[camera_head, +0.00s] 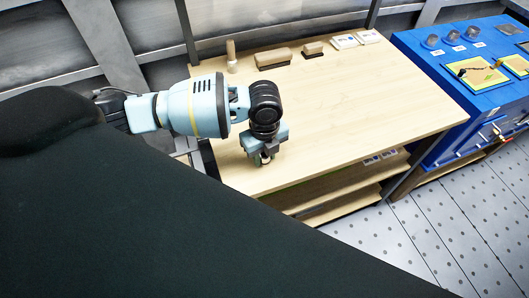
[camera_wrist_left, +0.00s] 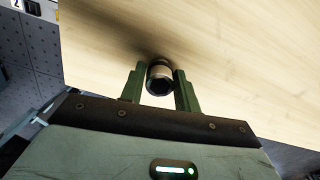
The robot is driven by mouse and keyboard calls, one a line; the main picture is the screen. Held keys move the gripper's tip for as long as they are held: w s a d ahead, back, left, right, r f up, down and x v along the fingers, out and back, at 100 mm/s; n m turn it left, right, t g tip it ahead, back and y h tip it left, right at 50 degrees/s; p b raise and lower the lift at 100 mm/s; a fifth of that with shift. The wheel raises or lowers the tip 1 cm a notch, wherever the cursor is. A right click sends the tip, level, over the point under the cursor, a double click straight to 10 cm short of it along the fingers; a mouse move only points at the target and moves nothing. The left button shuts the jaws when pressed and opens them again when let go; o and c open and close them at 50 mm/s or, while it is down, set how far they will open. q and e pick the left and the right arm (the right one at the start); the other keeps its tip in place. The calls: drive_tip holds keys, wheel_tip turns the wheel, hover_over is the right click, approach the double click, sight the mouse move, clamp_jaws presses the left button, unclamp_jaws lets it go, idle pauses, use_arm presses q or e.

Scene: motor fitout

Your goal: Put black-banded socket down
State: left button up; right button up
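My left gripper (camera_head: 266,158) points down over the front left part of the wooden workbench (camera_head: 345,110). In the left wrist view its green fingers (camera_wrist_left: 160,88) are closed on both sides of a socket (camera_wrist_left: 159,72). The socket is a short cylinder with a pale metallic side and a dark, open end facing the camera. A dark shadow lies on the bench beside it; I cannot tell whether the socket touches the wood. In the head view the socket is too small and hidden to make out. My right gripper is not in view.
Along the bench's back stand a pale wooden peg (camera_head: 231,58), two brown blocks (camera_head: 272,60) (camera_head: 313,50) and white cards (camera_head: 344,41). A blue cabinet (camera_head: 425,62) with knobs and yellow pads adjoins on the right. The bench's middle and right are clear.

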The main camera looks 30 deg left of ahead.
sight(264, 154)
use_arm(q)
drive_tip(key=o, duration=0.3)
drive_tip(key=shift+o, duration=0.2)
wheel_tip(264, 154, up, 12)
drive_tip(key=p, duration=0.1)
drive_tip(key=shift+r, duration=0.2)
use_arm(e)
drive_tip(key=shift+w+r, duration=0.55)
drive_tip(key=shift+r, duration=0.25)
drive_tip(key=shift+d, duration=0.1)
